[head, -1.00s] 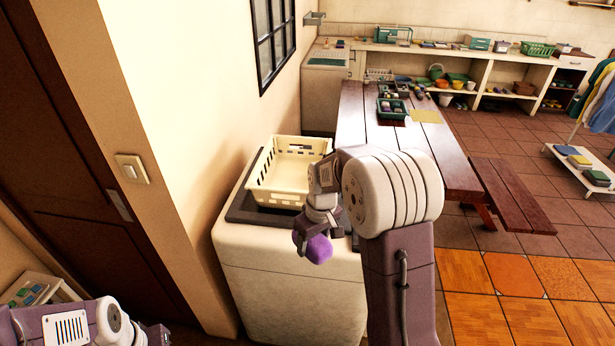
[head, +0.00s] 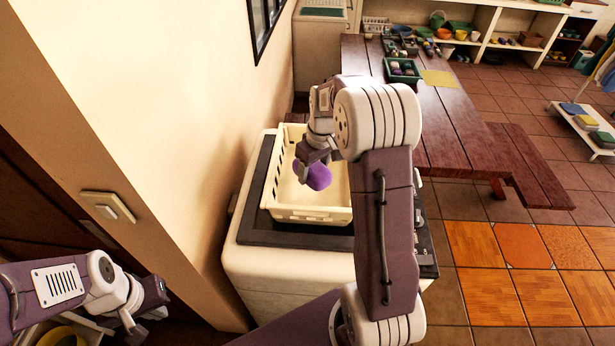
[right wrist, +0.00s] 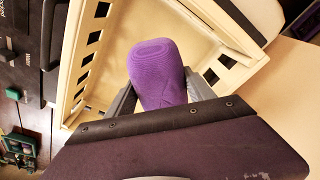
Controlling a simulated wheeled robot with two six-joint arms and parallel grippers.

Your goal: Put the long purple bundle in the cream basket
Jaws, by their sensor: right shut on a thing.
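The purple bundle (head: 318,177) is held in my right gripper (head: 312,160), over the cream basket. In the right wrist view the bundle (right wrist: 158,75) sits between the two fingers of the gripper (right wrist: 160,100), with the basket behind it. The cream basket (head: 312,215) has slotted walls and stands on the dark top of a white cabinet. Its inside floor also shows in the right wrist view (right wrist: 120,60). Whether the bundle touches the basket cannot be told. My left gripper (head: 140,325) is low at the left, apart from the basket, with its fingertips hard to make out.
The wall (head: 150,110) with a light switch (head: 108,207) rises left of the white cabinet (head: 285,275). A wooden table (head: 450,135) stands behind to the right, with a green crate (head: 402,70) on it. Open tiled floor lies at the right.

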